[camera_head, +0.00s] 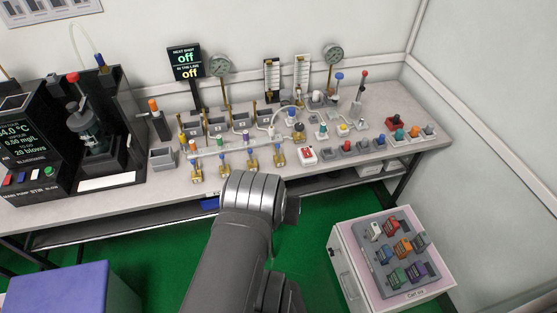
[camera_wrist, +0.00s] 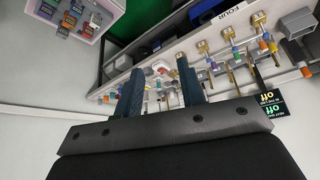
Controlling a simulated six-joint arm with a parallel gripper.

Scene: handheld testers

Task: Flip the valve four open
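A row of small brass valves with blue tops stands along the front of the bench, under a pale pipe manifold (camera_head: 235,145). The leftmost valve (camera_head: 197,174) and the rightmost valve (camera_head: 279,156) show in the head view. In the wrist view the brass valves (camera_wrist: 228,33) appear at upper right, beside a white label reading FOUR (camera_wrist: 229,14). I cannot tell which valve that label belongs to. In the head view my arm hides the fingers.
A black sign reading "off" (camera_head: 186,60) and a gauge (camera_head: 219,66) stand behind the manifold. A red-and-white switch (camera_head: 308,155) and several small knobs lie to its right. A dark machine (camera_head: 92,135) stands left. A white cabinet with coloured blocks (camera_head: 350,262) stands front right.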

